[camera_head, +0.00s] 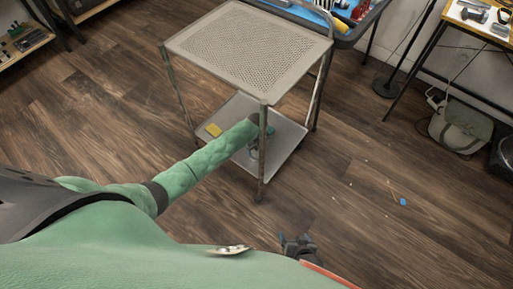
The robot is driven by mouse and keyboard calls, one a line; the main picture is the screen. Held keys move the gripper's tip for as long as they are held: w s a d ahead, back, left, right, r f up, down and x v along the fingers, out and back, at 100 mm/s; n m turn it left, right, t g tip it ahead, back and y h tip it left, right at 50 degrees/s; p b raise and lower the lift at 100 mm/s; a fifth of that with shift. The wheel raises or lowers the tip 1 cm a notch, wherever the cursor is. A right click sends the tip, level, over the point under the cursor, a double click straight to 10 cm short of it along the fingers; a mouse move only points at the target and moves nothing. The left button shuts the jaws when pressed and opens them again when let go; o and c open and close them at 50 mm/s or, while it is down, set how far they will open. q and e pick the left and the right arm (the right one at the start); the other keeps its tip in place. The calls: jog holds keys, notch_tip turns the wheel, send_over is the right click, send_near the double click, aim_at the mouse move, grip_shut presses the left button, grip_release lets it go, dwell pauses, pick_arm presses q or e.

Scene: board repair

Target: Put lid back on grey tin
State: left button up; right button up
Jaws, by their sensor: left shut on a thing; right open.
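My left arm reaches in from the left to the lower shelf (285,150) of a grey metal cart. My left gripper (257,143) is low over that shelf, partly behind the cart's front leg. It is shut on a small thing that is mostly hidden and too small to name. A small greyish shape (253,152) shows just below the gripper; I cannot tell whether it is the grey tin or its lid. My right gripper (298,244) is dark, open and empty at the bottom, above the floor and well apart from the cart.
The cart's perforated top (250,45) is bare and overhangs the shelf. A yellow block (213,130) lies at the shelf's left. A small metallic piece (230,250) shows near my body. A bag (460,130) stands at the right. Small scraps and a blue piece (403,201) dot the floor.

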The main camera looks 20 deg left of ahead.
pick_arm(q)
jog(key=shift+p, duration=0.35)
pick_arm(e)
jog(key=shift+r, duration=0.4)
dwell(0.6)
